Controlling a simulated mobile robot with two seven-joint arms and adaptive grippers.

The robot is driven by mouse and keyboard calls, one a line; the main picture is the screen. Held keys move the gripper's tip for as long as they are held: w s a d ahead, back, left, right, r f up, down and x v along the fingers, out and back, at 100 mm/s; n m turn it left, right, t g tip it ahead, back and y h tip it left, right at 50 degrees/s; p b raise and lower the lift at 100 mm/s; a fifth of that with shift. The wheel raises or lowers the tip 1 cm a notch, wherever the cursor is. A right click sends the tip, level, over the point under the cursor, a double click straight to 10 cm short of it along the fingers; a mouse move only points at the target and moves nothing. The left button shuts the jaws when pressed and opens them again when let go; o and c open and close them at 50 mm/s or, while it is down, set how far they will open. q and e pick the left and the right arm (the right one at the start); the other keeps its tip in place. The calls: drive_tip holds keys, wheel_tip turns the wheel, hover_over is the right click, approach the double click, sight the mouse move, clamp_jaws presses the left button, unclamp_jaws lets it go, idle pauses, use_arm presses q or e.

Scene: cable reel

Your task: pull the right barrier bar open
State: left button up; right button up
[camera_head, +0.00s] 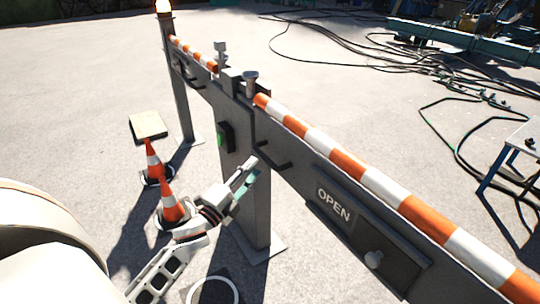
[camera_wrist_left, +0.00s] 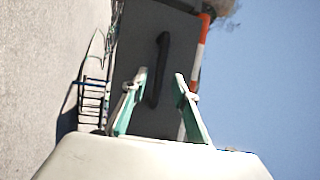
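The right barrier bar (camera_head: 350,170) is a grey panel topped with an orange and white striped rail. It runs from the centre post (camera_head: 256,200) to the lower right and carries a dark handle (camera_head: 275,163) near the post. My left gripper (camera_head: 250,174) is open and empty, just left of that handle. In the left wrist view the left gripper (camera_wrist_left: 160,78) has its fingers apart, with the black handle (camera_wrist_left: 161,60) showing in the gap between them. I cannot tell whether a finger touches it. My right gripper is not in view.
Two traffic cones (camera_head: 171,204) stand left of the centre post. An OPEN sign (camera_head: 333,205) is on the right panel. Cables (camera_head: 340,50) and a table (camera_head: 525,140) are behind, on the right.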

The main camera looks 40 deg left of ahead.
sight(264, 155)
use_arm(q)
drive_tip(key=w, duration=0.3)
drive_tip(key=w+r, duration=0.1)
drive_tip(key=w, duration=0.2)
drive_tip(key=shift+w+r, duration=0.15)
drive_tip(key=shift+w, duration=0.15)
clamp_jaws()
